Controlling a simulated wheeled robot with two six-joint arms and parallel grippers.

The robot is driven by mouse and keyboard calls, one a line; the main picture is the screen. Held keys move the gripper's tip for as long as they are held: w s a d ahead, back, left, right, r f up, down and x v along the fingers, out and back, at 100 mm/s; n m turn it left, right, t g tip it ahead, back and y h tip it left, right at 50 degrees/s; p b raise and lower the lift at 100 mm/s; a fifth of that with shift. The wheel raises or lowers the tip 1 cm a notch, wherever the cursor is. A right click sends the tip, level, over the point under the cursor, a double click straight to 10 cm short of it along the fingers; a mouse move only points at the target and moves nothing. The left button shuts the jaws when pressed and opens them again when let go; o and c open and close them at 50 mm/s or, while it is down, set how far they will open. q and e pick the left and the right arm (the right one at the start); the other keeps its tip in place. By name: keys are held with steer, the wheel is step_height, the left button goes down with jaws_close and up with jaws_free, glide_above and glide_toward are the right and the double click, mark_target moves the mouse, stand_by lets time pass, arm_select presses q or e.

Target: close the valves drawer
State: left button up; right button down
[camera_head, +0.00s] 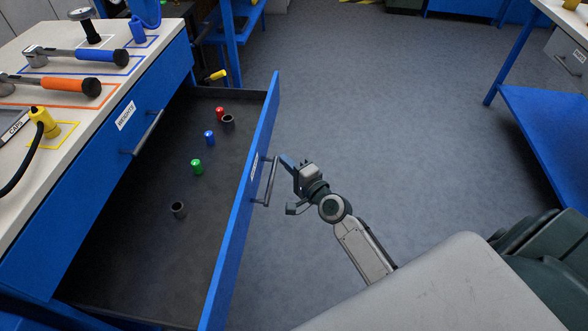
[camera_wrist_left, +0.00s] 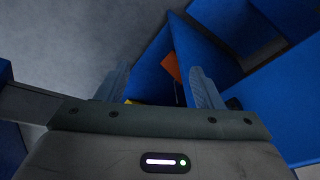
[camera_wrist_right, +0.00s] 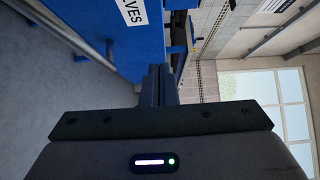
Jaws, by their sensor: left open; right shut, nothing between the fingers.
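The valves drawer (camera_head: 240,215) is pulled far out of the blue workbench on the left. Its dark floor shows, with several small red, blue, green and grey pieces on it. Its bar handle (camera_head: 270,182) is on the outer side of the front. In the right wrist view, the blue drawer front (camera_wrist_right: 130,55) fills the upper middle, with a label (camera_wrist_right: 132,12) ending in "LVES". My right gripper (camera_head: 288,162) is shut and empty, just outside the front near the handle; I cannot tell whether it touches. My left gripper (camera_wrist_left: 158,88) is open and empty, outside the head view.
Above the open drawer, the weights drawer (camera_head: 110,140) is shut. Tools lie on the white benchtop (camera_head: 160,42). Another blue bench (camera_head: 540,110) stands at the right. The grey floor (camera_head: 380,110) between the benches is clear.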

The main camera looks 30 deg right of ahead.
mark_target(258, 146)
steer(key=w+a, duration=0.2)
steer(key=w, duration=0.1)
steer(key=w+a, duration=0.1)
steer(key=w, duration=0.1)
arm_select(q)
steer(key=shift+x, duration=1.25)
arm_select(e)
steer(key=shift+w+a, duration=0.3)
steer(key=shift+a, duration=0.2)
arm_select(q)
steer(key=shift+r, duration=0.1)
